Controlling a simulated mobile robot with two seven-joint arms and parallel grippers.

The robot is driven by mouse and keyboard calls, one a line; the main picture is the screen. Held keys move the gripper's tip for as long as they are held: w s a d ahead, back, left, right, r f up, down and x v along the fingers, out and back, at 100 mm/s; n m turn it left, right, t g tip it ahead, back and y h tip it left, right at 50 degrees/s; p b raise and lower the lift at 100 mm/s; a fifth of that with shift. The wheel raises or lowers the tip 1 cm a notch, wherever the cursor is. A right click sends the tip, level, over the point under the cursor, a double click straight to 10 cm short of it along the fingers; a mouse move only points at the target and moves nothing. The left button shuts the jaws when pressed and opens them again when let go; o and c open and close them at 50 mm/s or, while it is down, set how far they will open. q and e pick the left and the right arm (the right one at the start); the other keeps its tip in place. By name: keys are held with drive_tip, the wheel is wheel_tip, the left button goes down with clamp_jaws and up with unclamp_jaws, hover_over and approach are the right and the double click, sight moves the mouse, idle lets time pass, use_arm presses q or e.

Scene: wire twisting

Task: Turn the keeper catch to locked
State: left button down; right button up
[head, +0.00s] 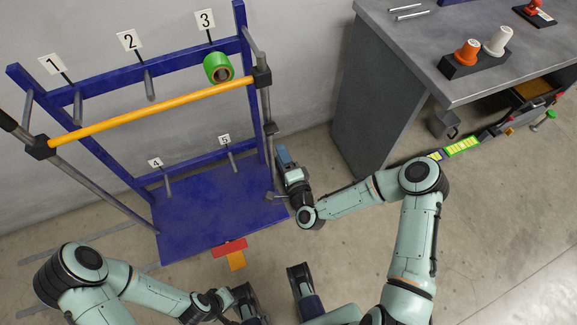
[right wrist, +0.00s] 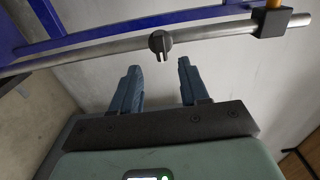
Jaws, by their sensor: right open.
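The keeper catch appears as a small dark knob (right wrist: 160,43) on a grey bar in the right wrist view. In the head view it is a small dark piece (head: 270,128) on the right grey post of the blue rack (head: 215,205). My right gripper (head: 284,154) is beside that post, just below the catch in the picture. In the right wrist view its blue fingers (right wrist: 158,66) are open and empty, with the catch ahead of the gap, apart from them. My left gripper (head: 246,303) is low in the head view; its fingers cannot be made out.
An orange bar (head: 155,112) crosses the rack between dark end blocks. A green roll (head: 218,67) hangs at peg 3. A grey workbench (head: 440,50) with an orange spool (head: 467,52) and a white spool (head: 498,41) stands right.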

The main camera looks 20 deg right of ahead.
use_arm(q)
drive_tip(key=shift+s+d+r, duration=0.15)
drive_tip(key=shift+s+r, duration=0.1)
drive_tip(key=shift+s, duration=0.15)
use_arm(e)
drive_tip(key=s, duration=0.5)
drive_tip(key=shift+d, duration=0.1)
drive_tip(key=s+a+f+n+g+y+p, duration=0.2)
drive_tip(key=s+a+f+n+g+p, duration=0.2)
drive_tip(key=s+n+g+p, duration=0.15)
drive_tip(key=s+a+f+n+g+y+p, duration=0.25)
drive_tip(key=s+f+n+g+p, duration=0.2)
drive_tip(key=s, duration=0.25)
use_arm(q)
wheel_tip(320, 180, up, 14)
drive_tip(key=g+p, duration=0.1)
drive_tip(key=p, duration=0.4)
drive_tip(key=shift+s+d, duration=0.3)
use_arm(e)
drive_tip(key=s+d+n+g, duration=0.1)
drive_tip(key=s+g, duration=0.3)
drive_tip(key=s, duration=0.3)
drive_tip(key=s+d+r+n+g+h, duration=0.1)
drive_tip(key=s+d+n+g, duration=0.1)
drive_tip(key=s+g, duration=0.3)
drive_tip(key=s, duration=0.3)
drive_tip(key=shift+r, duration=0.25)
drive_tip(key=shift+h, duration=0.25)
